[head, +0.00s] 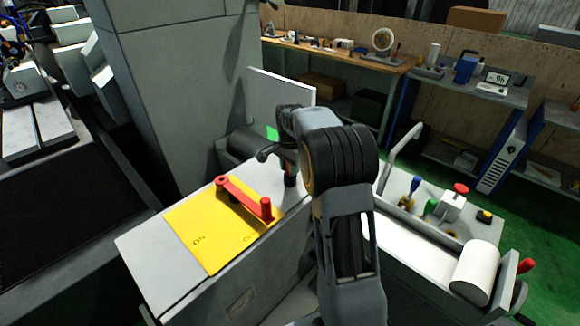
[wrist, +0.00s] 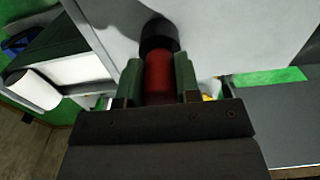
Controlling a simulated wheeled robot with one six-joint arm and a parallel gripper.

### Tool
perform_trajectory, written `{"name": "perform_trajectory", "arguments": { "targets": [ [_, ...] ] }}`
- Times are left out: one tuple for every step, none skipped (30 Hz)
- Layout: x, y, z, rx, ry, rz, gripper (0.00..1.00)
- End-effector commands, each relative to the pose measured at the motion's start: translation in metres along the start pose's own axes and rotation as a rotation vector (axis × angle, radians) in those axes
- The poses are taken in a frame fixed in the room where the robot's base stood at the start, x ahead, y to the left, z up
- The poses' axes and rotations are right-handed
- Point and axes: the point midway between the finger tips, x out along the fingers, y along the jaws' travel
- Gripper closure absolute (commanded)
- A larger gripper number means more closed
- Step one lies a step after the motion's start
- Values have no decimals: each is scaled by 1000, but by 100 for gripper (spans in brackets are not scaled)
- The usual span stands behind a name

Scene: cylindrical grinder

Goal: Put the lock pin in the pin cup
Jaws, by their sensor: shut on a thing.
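My gripper (wrist: 158,82) is shut on the red lock pin (wrist: 159,72), which stands between its two green fingers. A little of the red pin (head: 289,168) shows below my gripper (head: 288,160) in the head view. A dark round piece, seemingly the pin cup (wrist: 157,36), is at the pin's far end. It also shows as a short black cylinder (head: 291,181) on the grey cabinet top. The pin is in line with it; I cannot tell whether its tip is inside. My arm hides part of this area.
A yellow plate (head: 203,237) with a red lever (head: 243,196) lies on the cabinet top, left of my gripper. An upright white panel (head: 283,86) stands behind. At right are a white cylinder (head: 477,272) and a red button (head: 461,188).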

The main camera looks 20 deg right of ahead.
Motion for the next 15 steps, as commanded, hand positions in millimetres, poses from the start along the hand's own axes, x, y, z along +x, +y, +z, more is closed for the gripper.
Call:
{"name": "perform_trajectory", "arguments": {
  "targets": [
    [0, 0, 0, 0, 0, -1, 98],
    [0, 0, 0, 0, 0, -1, 98],
    [0, 0, 0, 0, 0, -1, 98],
    [1, 0, 0, 0, 0, 0, 98],
    [2, 0, 0, 0, 0, 0, 98],
    [3, 0, 0, 0, 0, 0, 98],
    [4, 0, 0, 0, 0, 0, 98],
    [3, 0, 0, 0, 0, 0, 66],
    [3, 0, 0, 0, 0, 0, 63],
    [3, 0, 0, 0, 0, 0, 60],
    [3, 0, 0, 0, 0, 0, 57],
    [3, 0, 0, 0, 0, 0, 53],
    [3, 0, 0, 0, 0, 0, 50],
    [3, 0, 0, 0, 0, 0, 47],
    [3, 0, 0, 0, 0, 0, 44]
  ]
}}
